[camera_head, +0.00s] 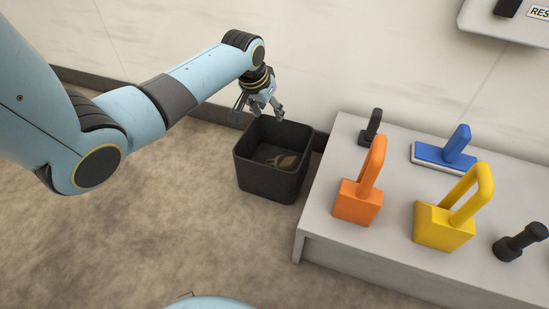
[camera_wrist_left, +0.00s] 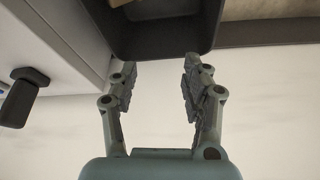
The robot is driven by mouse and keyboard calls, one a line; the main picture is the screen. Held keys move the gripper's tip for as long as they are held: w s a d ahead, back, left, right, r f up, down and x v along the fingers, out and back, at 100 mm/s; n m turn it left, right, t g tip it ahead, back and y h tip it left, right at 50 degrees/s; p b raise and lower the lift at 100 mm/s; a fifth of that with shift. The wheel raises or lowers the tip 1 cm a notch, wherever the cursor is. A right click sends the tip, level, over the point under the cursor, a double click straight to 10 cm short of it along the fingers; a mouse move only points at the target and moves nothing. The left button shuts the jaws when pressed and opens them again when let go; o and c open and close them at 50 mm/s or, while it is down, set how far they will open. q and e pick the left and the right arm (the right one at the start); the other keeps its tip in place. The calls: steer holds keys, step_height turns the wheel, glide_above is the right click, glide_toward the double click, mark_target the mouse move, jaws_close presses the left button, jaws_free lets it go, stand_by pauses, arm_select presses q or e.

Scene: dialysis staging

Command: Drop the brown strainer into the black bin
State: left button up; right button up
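The black bin (camera_head: 271,184) stands on the floor left of the grey table, and its rim and wall show at the top of the left wrist view (camera_wrist_left: 160,40). The brown strainer (camera_head: 283,161) lies inside the bin, low down, partly hidden by the bin's walls. My left gripper (camera_head: 268,112) is above the bin's far rim. In the left wrist view its two fingers (camera_wrist_left: 158,75) are spread apart with nothing between them. My right gripper does not show in either view.
The grey table (camera_head: 320,215) holds an orange handled block (camera_head: 358,200), a yellow handled block (camera_head: 445,225), a blue float (camera_head: 445,152), a dark handled tool (camera_head: 371,128) and a black dumbbell-like piece (camera_head: 520,242). A wall is close behind the bin. The floor at left is clear.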

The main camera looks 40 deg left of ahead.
arm_select(q)
steer(key=v, duration=1.2)
